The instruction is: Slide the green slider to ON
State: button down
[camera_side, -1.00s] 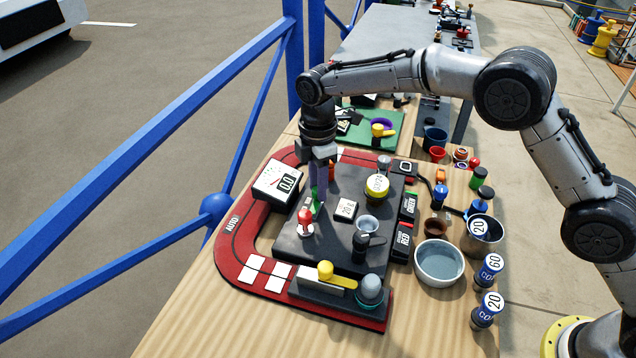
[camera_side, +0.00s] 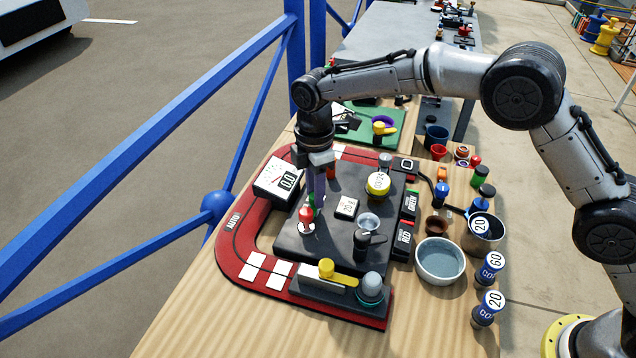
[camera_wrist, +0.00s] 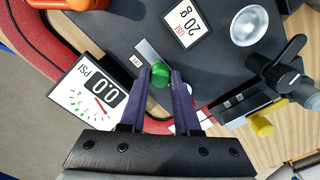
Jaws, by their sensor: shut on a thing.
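The green slider (camera_wrist: 160,74) shows in the wrist view as a round green knob between my fingertips. A pale slot (camera_wrist: 149,50) runs from it toward the upper left, with a small white label (camera_wrist: 136,60) beside it that is too small to read surely. My gripper (camera_wrist: 161,80) points down and is shut on the green slider. In the side view my gripper (camera_side: 317,206) is low over the dark panel (camera_side: 290,240). There the slider is mostly hidden by my fingers and the red knob (camera_side: 306,214).
A gauge (camera_side: 280,181) stands left of my gripper. A yellow handle (camera_side: 335,273) is at the panel's near edge. A red mat (camera_side: 237,252) borders the panel.

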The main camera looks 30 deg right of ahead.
jog(key=shift+s+a, duration=0.15)
jog(key=shift+a, duration=0.05)
jog(key=c, duration=0.9)
grip_release()
jog(key=o, duration=0.3)
notch_tip(320, 180, up, 14)
jog(key=shift+f, duration=0.1)
